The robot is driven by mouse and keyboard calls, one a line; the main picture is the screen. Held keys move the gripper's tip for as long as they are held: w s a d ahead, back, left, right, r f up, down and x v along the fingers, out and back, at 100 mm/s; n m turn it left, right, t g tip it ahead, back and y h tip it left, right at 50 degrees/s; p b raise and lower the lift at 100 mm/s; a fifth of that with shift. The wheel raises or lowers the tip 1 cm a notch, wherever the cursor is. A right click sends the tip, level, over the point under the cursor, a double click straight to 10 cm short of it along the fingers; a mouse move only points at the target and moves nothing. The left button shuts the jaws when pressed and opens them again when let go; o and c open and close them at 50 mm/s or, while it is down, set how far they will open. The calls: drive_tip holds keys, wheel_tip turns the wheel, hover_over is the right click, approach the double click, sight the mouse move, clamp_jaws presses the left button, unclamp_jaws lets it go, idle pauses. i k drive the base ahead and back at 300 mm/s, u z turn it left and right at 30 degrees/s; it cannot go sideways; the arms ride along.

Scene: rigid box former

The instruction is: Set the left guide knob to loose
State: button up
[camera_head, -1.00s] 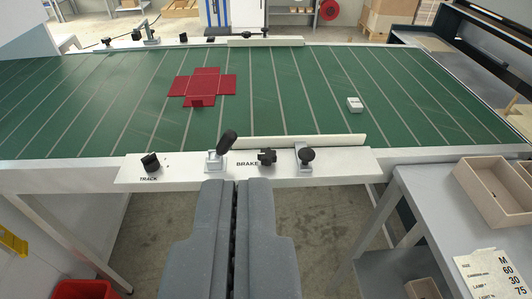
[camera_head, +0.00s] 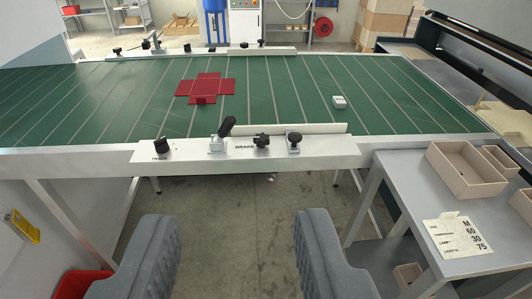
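A white control panel (camera_head: 330,152) runs along the near edge of the green table. From left to right it carries a black knob labelled TRACK (camera_head: 161,147), a black-handled lever (camera_head: 223,133) tilted up to the right, a black star-shaped knob (camera_head: 262,140) beside the word BRAKE, and a round black knob (camera_head: 294,138) on a metal bracket. No label names a left guide knob, so I cannot tell which one it is. My gripper (camera_head: 238,222) is open and empty, its two grey fingers wide apart below and in front of the panel, touching nothing.
A red unfolded box blank (camera_head: 206,87) and a small white block (camera_head: 340,102) lie on the green table (camera_head: 270,100). A far rail (camera_head: 247,51) carries more black knobs. A grey side table (camera_head: 400,190) with wooden trays stands right. A red bin (camera_head: 80,284) is lower left.

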sight(262, 141)
drive_tip(key=k, duration=0.9)
drive_tip(key=u, duration=0.5)
drive_tip(key=i, duration=2.05)
drive_tip(key=z, duration=0.55)
